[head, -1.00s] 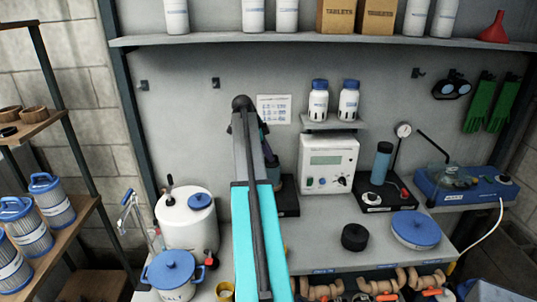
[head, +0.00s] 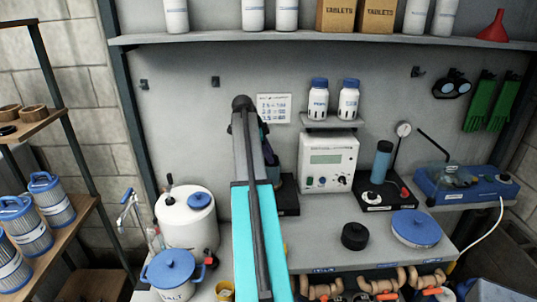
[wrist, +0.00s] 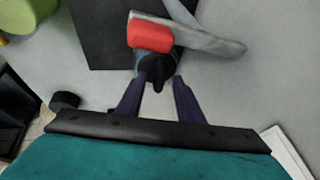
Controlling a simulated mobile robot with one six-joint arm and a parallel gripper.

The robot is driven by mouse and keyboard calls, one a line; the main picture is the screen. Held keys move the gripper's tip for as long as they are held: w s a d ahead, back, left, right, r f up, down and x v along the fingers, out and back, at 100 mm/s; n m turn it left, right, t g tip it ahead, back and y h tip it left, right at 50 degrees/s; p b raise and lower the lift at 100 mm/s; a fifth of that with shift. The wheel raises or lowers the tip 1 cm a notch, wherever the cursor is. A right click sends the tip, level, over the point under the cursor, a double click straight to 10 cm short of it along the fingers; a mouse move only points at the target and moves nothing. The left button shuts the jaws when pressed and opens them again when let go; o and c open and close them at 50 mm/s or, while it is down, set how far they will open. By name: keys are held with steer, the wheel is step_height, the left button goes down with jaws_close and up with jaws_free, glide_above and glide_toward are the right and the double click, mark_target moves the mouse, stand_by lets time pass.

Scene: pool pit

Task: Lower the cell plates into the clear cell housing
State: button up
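My gripper (wrist: 167,82) shows in the wrist view as two dark purple fingers, set apart and pointing down over a bench fixture. A dark, narrow piece (wrist: 157,85) lies between or just beyond the fingertips; whether they touch it is unclear. It sits below a red block (wrist: 151,36) and a grey bar (wrist: 205,40), above a black base plate (wrist: 95,35). In the head view my arm hides most of this fixture; part of its black base (head: 289,198) shows at right.
Right of the fixture stand a white meter box (head: 328,163) and a teal cylinder (head: 382,160). A blue unit (head: 465,187) with a clear part sits further right. A white tank (head: 187,222) and salt tub (head: 172,272) stand left. A shelf (head: 320,39) spans above.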

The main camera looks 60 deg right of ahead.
stand_by(0.3)
steer(key=b+v, duration=0.4)
steer(key=v, duration=0.9)
steer(key=shift+a+r, duration=0.2)
steer(key=shift+r, duration=0.15)
stand_by(0.8)
